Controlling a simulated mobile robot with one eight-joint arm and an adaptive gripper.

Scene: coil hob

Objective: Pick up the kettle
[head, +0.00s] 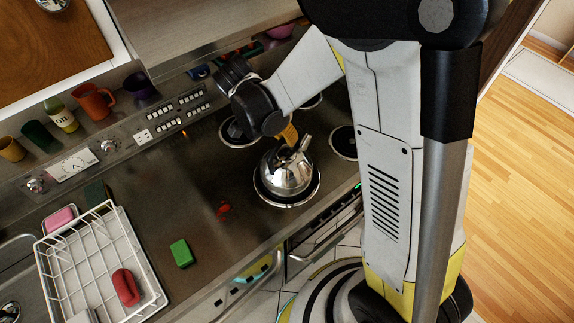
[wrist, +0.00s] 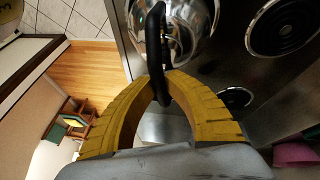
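The shiny metal kettle (head: 284,174) is upright over the front coil burner (head: 262,192), its spout pointing up and right in the head view. Whether its base touches the burner is unclear. My gripper (head: 290,136) comes down from above onto the kettle's top. In the wrist view, the yellow fingertips of my gripper (wrist: 161,82) close from both sides on the kettle's black handle (wrist: 157,40), with no clear gap. The kettle's rounded body (wrist: 192,30) shows beyond the handle. In the head view, the handle is mostly hidden behind the fingers.
Other burners lie behind (head: 238,133) and to the right (head: 343,142). A green sponge (head: 181,253) and a white dish rack (head: 100,262) with a red item are to the left. Cups and a bottle (head: 61,115) line the back ledge. The counter left of the kettle is mostly clear.

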